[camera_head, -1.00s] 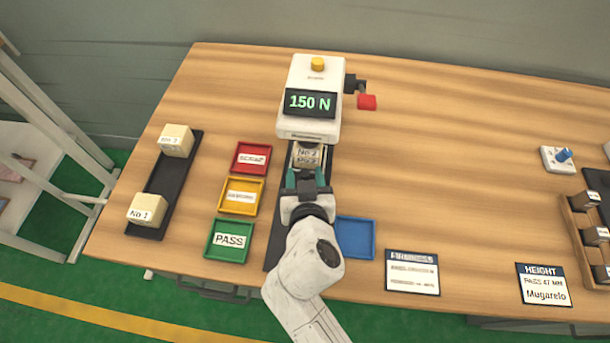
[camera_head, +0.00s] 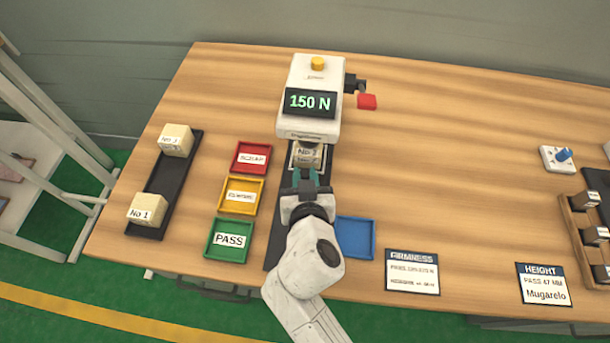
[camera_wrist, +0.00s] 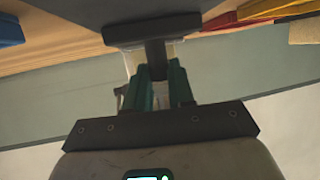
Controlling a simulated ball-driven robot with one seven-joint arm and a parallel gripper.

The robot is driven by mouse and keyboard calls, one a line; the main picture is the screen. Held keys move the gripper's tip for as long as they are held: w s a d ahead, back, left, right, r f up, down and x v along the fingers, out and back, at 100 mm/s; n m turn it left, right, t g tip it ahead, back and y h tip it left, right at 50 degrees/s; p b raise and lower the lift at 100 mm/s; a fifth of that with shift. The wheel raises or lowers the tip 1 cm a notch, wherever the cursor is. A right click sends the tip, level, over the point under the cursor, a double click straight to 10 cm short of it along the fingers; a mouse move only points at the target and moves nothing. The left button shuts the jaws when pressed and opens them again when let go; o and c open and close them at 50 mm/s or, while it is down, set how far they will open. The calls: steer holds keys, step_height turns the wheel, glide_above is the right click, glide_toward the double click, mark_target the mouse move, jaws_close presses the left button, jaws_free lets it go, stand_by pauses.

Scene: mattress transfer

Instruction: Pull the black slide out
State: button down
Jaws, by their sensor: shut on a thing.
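The black slide lies under the white press (camera_head: 313,80), and part of its tray shows around the No 2 block (camera_head: 308,157). My gripper (camera_head: 306,178) is at the near side of this block, with its teal fingers shut on the slide's handle. In the wrist view the dark handle post (camera_wrist: 155,50) with a crossbar stands between the fingertips (camera_wrist: 160,70). A long dark base strip (camera_head: 274,245) runs towards the table's near edge, largely hidden by my arm. The press display reads 150 N.
Red (camera_head: 251,158), yellow (camera_head: 241,196) and green PASS (camera_head: 229,241) trays stand at left, beside a black tray (camera_head: 158,190) holding two blocks. A blue tray (camera_head: 357,238) sits close right of my arm. A red-tipped lever (camera_head: 367,102) sticks out from the press.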

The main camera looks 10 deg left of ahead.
steer(key=s+b, duration=0.1)
steer(key=s, duration=0.3)
steer(key=s+b, duration=0.1)
steer(key=s, duration=0.4)
steer(key=s+b, duration=0.1)
steer(key=s, duration=0.4)
steer(key=shift+a+f, duration=0.1)
steer(key=shift+a, duration=0.2)
steer(key=c, duration=1.2)
jaws_free()
steer(key=shift+s, duration=0.1)
steer(key=shift+o, duration=1.2)
steer(key=b+v, duration=0.1)
steer(key=v, duration=0.9)
steer(key=shift+s+d, duration=0.15)
steer(key=shift+s, duration=0.2)
